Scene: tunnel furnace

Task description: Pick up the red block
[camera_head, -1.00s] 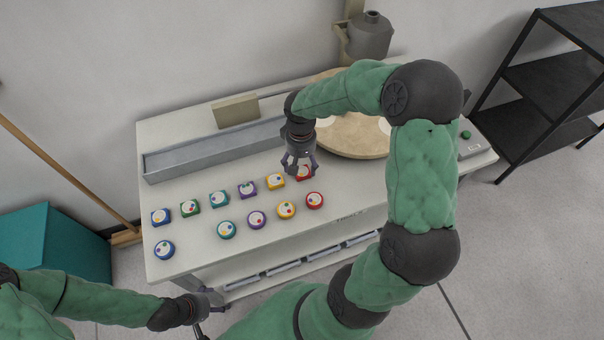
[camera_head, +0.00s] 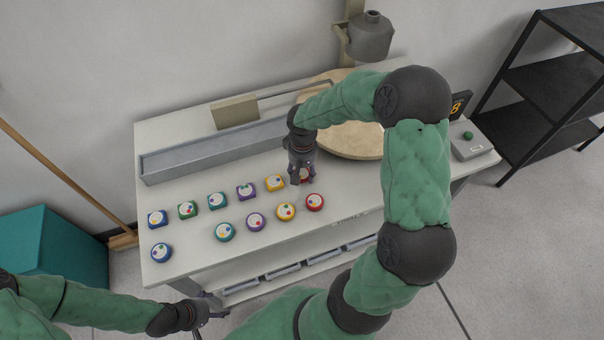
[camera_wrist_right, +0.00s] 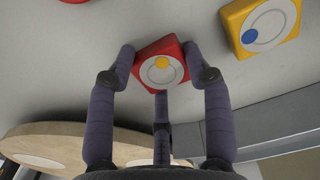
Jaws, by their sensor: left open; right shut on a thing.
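The red block (camera_wrist_right: 158,64) is a red square with a white round face and a yellow dot. In the right wrist view it sits between the fingers of my right gripper (camera_wrist_right: 160,72), which is shut on it. In the head view the red block (camera_head: 306,174) is mostly hidden behind my right gripper (camera_head: 300,172), at the right end of the back row. I cannot tell whether it has left the table. My left gripper (camera_head: 205,314) is open and empty at the bottom left, in front of the table's front edge.
The white table (camera_head: 350,200) holds several coloured square blocks and several round ones, including a red round one (camera_head: 315,202) close in front. A yellow block (camera_head: 275,183) is just left. A grey trough (camera_head: 215,150) and a round wooden board (camera_head: 355,142) lie behind.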

